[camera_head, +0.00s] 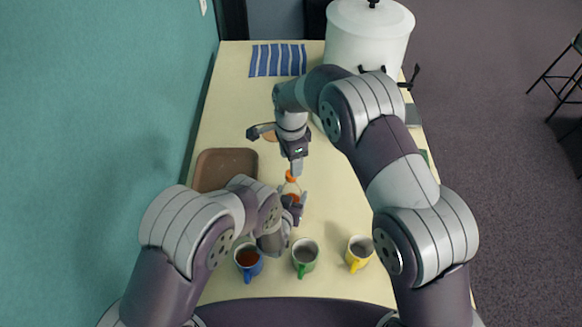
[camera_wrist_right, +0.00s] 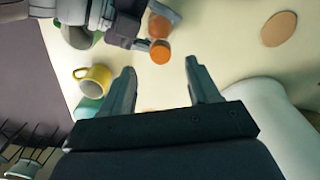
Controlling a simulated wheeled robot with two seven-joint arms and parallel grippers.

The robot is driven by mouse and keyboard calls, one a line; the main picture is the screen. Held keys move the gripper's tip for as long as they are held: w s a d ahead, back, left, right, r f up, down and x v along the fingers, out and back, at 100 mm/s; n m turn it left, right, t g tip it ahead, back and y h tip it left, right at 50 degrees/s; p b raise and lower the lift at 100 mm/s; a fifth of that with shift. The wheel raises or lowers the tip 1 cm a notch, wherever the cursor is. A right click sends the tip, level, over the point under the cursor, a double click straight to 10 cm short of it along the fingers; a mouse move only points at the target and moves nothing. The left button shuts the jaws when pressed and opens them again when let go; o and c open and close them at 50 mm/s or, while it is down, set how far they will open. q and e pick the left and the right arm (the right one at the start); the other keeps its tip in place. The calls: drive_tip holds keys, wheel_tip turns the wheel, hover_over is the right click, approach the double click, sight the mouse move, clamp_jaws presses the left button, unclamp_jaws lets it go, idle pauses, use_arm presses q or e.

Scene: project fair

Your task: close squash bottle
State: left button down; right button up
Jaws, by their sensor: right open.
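The squash bottle (camera_head: 292,188) is small and clear with orange squash inside and an orange cap (camera_head: 291,176) at its top. In the right wrist view the cap (camera_wrist_right: 160,52) shows as a bright orange disc beside the squash bottle (camera_wrist_right: 160,26). My left gripper (camera_head: 293,203) has its fingers on either side of the bottle's body and appears to grip it. It also shows at the top of the right wrist view (camera_wrist_right: 147,27). My right gripper (camera_head: 277,148) is open and empty, beyond the bottle; its fingers (camera_wrist_right: 160,82) are spread apart from the cap.
Blue (camera_head: 248,260), green (camera_head: 305,256) and yellow (camera_head: 359,252) mugs stand along the near side. A brown tray (camera_head: 220,165) lies left, a striped cloth (camera_head: 278,60) at the back. A large white pot (camera_head: 366,40) stands back right. A tan disc (camera_wrist_right: 279,28) lies on the table.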

use_arm(q)
drive_tip(key=shift+f, duration=0.1)
unclamp_jaws()
use_arm(e)
wheel_tip(320, 180, up, 7)
use_arm(q)
drive_tip(key=b+v, duration=0.2)
drive_tip(key=v, duration=1)
drive_tip(key=shift+s+r, duration=0.25)
use_arm(e)
wheel_tip(320, 180, down, 2)
drive_tip(key=shift+f, duration=0.2)
